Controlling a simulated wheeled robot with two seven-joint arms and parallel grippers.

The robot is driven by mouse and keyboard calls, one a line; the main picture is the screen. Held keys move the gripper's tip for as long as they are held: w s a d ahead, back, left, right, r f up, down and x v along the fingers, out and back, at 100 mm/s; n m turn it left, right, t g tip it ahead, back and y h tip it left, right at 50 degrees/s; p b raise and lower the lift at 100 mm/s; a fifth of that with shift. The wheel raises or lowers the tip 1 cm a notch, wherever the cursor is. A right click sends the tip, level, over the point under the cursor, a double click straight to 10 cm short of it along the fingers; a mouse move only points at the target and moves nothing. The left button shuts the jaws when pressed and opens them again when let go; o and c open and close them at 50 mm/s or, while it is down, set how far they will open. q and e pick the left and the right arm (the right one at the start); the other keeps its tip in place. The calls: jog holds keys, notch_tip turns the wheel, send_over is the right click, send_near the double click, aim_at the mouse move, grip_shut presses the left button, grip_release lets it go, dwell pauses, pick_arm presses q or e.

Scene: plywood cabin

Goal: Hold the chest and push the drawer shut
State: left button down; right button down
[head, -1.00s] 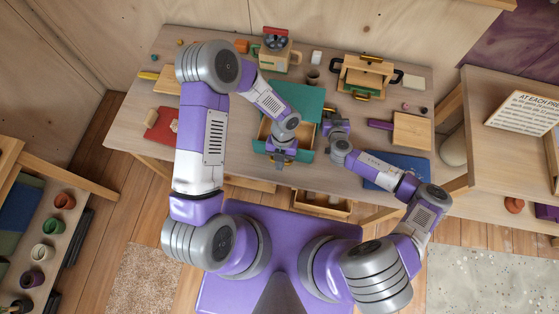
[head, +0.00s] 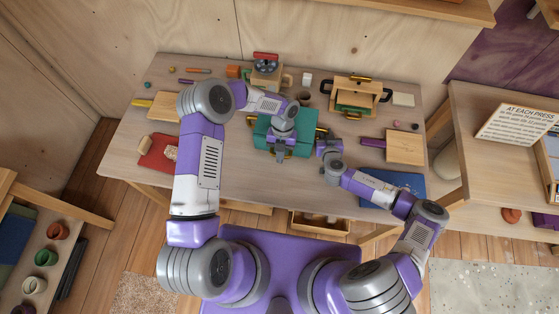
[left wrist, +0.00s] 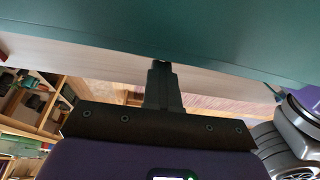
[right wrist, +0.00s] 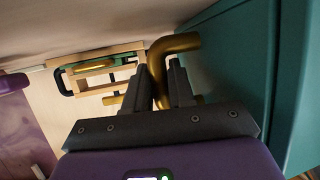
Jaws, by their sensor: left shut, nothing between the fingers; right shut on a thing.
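The teal chest (head: 300,121) stands in the middle of the table in the head view. Its drawer looks flush with the body, with no interior showing; my left arm partly hides it. My left gripper (head: 279,156) is shut and empty at the chest's front. In the left wrist view its closed fingers (left wrist: 162,66) are just below a teal face (left wrist: 160,25); I cannot tell if they touch it. My right gripper (right wrist: 158,70) is shut on the brass handle (right wrist: 176,42) on the chest's right side. The chest wall (right wrist: 250,60) is beside it.
A wooden box with dark handles (head: 355,97) stands behind right. An open table drawer (head: 318,224) juts below the table's front edge.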

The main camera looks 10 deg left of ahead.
pick_arm(q)
jog(key=shift+d, duration=0.1)
pick_arm(e)
jog(key=shift+s+a, duration=0.1)
jog(key=shift+a, duration=0.1)
pick_arm(q)
jog(key=shift+s+r, duration=0.15)
jog(key=shift+s, duration=0.3)
pick_arm(e)
jog(key=shift+d, duration=0.1)
pick_arm(q)
notch_tip(320, 180, up, 10)
jog(key=shift+w, duration=0.2)
pick_arm(e)
jog(key=c, duration=0.9)
grip_release()
